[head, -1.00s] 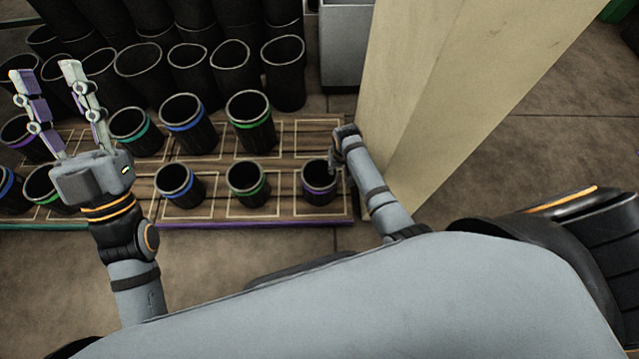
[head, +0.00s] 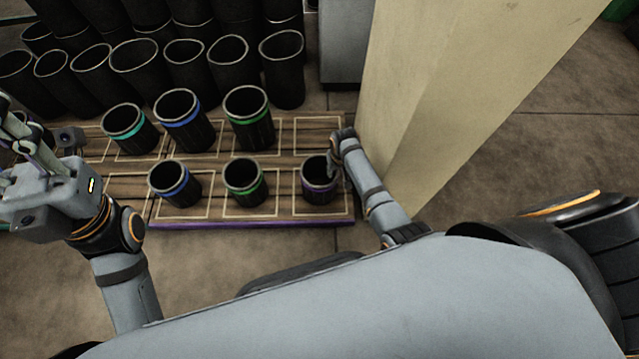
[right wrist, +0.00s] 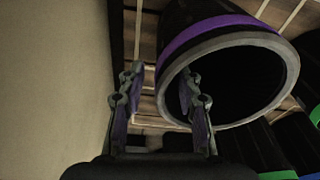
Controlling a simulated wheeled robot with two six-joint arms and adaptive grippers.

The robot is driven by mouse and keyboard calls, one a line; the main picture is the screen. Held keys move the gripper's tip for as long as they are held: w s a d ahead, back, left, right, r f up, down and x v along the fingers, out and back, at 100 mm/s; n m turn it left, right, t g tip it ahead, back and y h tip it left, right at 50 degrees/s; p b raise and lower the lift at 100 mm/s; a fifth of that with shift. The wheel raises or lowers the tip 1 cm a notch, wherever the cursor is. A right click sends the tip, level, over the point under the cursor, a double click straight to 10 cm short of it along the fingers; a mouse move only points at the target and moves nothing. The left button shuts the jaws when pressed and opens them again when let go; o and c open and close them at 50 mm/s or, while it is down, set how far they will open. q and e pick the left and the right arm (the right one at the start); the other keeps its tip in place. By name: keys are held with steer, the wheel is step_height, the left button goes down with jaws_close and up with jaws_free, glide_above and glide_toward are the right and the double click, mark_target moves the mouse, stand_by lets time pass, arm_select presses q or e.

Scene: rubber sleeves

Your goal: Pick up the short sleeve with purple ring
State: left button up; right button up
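The short black sleeve with a purple ring (head: 318,187) stands upright at the right end of the front row on the wooden board. My right gripper (head: 337,150) is at its right rim. In the right wrist view the purple ring and pale rim of the sleeve (right wrist: 214,32) fill the upper right. There my right gripper (right wrist: 160,100) is open: one finger is outside the wall, with a gap, and the other overlaps the sleeve's mouth. How deep it reaches I cannot tell. My left gripper (head: 18,130) is at the left edge, fingers apart and partly cut off.
Blue-ringed (head: 175,185) and green-ringed (head: 245,187) sleeves stand left of it, with more ringed sleeves behind. Tall black sleeves (head: 138,65) crowd the back. A beige post (head: 440,90) rises close to the right of my right gripper. Outlined board cells (head: 315,135) behind the purple-ringed sleeve are empty.

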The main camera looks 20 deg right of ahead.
steer(key=shift+w+f+b, duration=0.2)
steer(key=shift+f+b, duration=0.15)
steer(key=shift+f, duration=0.9)
steer(key=shift+r, duration=0.15)
jaws_close()
